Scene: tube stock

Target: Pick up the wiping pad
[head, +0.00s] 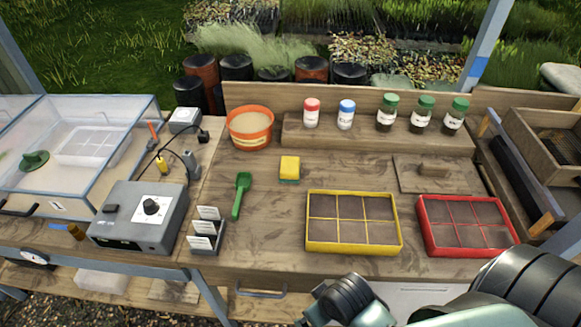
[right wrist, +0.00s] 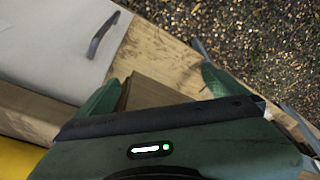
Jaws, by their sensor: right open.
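The wiping pad (head: 289,168) is a small yellow block with a green underside. It lies on the wooden bench in the head view, left of the middle, between the green scoop and the yellow tray. My right arm comes in at the bottom right of the head view, nearer than the bench front and well away from the pad. In the right wrist view my right gripper (right wrist: 158,88) is open with its two green fingers apart and nothing held. The pad cannot be made out in that view. My left gripper is not in view.
A green scoop (head: 241,195) lies left of the pad, with an orange tub (head: 250,128) behind. A yellow tray (head: 354,249) and a red tray (head: 473,252) stand to the right. A label holder (head: 207,243) stands near the front. Bare wood surrounds the pad.

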